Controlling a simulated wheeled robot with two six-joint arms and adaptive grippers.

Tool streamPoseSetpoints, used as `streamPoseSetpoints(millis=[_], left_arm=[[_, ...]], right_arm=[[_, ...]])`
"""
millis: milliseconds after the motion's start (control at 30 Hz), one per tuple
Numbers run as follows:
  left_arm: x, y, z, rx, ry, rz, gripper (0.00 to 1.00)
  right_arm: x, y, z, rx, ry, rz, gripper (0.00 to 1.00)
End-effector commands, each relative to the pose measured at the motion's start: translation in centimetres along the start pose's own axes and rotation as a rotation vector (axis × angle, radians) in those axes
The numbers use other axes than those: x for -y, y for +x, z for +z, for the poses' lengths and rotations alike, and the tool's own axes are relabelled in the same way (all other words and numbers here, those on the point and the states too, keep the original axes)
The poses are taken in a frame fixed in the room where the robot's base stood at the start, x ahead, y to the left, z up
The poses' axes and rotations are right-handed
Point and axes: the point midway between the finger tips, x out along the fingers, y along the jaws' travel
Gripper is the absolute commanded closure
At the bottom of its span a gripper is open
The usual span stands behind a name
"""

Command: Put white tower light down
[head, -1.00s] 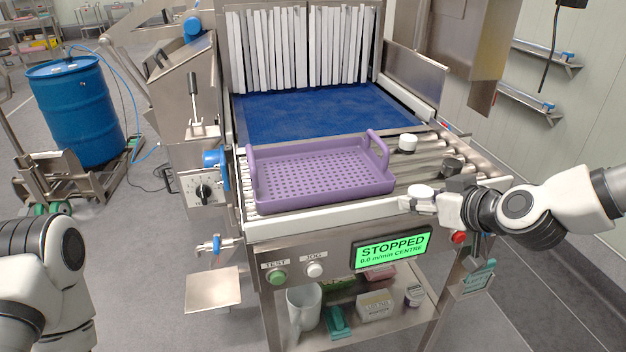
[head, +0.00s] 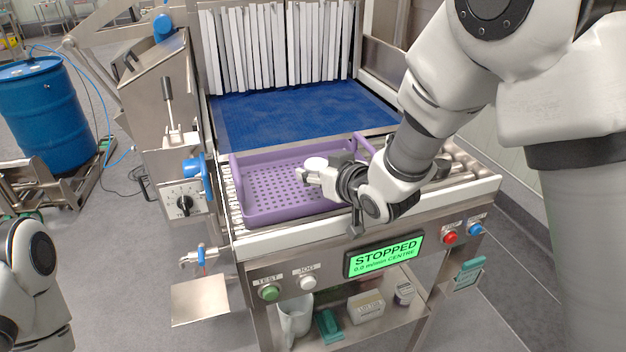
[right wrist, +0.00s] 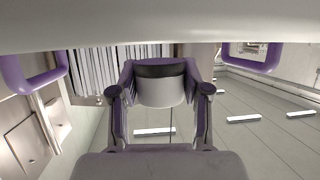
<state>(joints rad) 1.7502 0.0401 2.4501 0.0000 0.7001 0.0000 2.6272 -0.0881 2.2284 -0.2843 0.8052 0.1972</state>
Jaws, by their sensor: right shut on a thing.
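My right gripper (head: 312,177) is shut on the white tower light (head: 316,162), a short round piece with a flat white top. It holds the light over the right part of the purple perforated tray (head: 240,200). I cannot tell whether the light touches the tray floor. In the right wrist view, a pale piece with a dark band (right wrist: 160,92) sits between my right gripper's fingers (right wrist: 160,100), with purple tray handles (right wrist: 30,72) on both sides. My left arm shows at the lower left, but its gripper is out of view.
The tray rests on the conveyor rollers, before the blue belt (head: 300,112) and hanging white strips (head: 280,50). The left part of the tray is empty. The display (head: 384,255) reads STOPPED. My right arm hides much of the rollers to the right.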

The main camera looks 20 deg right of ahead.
Motion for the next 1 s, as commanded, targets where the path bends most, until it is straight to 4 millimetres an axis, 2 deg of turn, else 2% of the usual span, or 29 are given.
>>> streamPoseSetpoints(millis=[67,200,300,1000], left_arm=[[0.0,-0.4,0.0,0.000,0.000,0.000,0.60],[0.0,-0.7,0.0,0.001,0.000,0.000,0.60],[0.0,-0.8,0.0,0.000,0.000,0.000,0.60],[0.0,0.2,0.0,0.000,0.000,0.000,0.60]], right_arm=[[0.7,0.7,-0.3,0.001,-0.004,-0.001,1.00],[0.6,1.7,2.4,0.006,0.004,-0.001,1.00],[0.6,2.0,3.1,0.001,0.003,0.001,1.00],[0.6,2.5,4.5,0.005,0.001,0.001,1.00]])
